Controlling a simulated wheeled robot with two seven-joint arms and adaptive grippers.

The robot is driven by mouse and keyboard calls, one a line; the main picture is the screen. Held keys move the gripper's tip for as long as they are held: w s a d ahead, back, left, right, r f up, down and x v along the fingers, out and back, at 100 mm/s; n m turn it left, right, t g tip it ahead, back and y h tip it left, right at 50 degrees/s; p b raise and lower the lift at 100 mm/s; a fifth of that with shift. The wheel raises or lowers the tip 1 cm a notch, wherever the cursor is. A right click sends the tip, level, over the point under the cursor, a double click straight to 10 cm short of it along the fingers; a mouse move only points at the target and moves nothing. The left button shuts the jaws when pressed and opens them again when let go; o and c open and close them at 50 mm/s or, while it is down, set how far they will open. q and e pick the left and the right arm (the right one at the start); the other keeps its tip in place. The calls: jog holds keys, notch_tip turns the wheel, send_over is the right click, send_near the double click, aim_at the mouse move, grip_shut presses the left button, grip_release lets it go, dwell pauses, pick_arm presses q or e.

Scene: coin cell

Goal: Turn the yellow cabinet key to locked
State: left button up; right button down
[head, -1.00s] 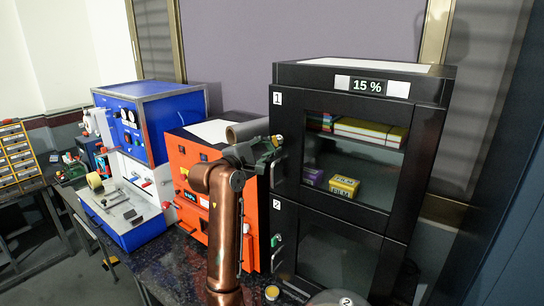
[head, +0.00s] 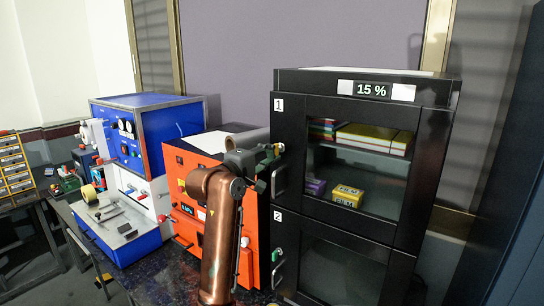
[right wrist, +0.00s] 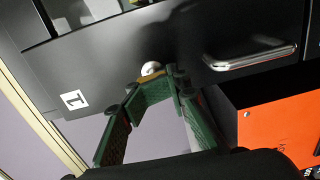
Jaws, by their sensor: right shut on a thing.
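The black cabinet (head: 368,92) stands at the right with its upper door, marked 1, shut. My right gripper (head: 272,155) is at the left edge of that door, close to its lock and above the door handle. In the right wrist view, its green fingers (right wrist: 150,90) are shut on the yellow key (right wrist: 152,77), of which only a thin yellow-brown strip shows. The key sits at the round silver lock (right wrist: 150,68) on the door face. How far the key is turned cannot be told. My left gripper is not in view.
A silver handle (right wrist: 250,56) sticks out beside the lock. The lower door (head: 338,262), marked 2, has its own lock with a green part (head: 277,255). An orange oven-like box (head: 190,200) and a blue machine (head: 130,130) stand to the left.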

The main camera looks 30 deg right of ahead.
jog(key=shift+s+a+r+t, duration=0.15)
jog(key=shift+r+t, duration=0.15)
jog(key=shift+r, duration=0.6)
jog(key=c, duration=1.6)
grip_release()
jog(key=shift+f, duration=0.2)
jog(key=shift+o, duration=0.5)
jog(key=shift+f, duration=0.15)
jog(key=shift+f, duration=0.1)
jog(key=v, duration=1.2)
jog(key=shift+a, duration=0.1)
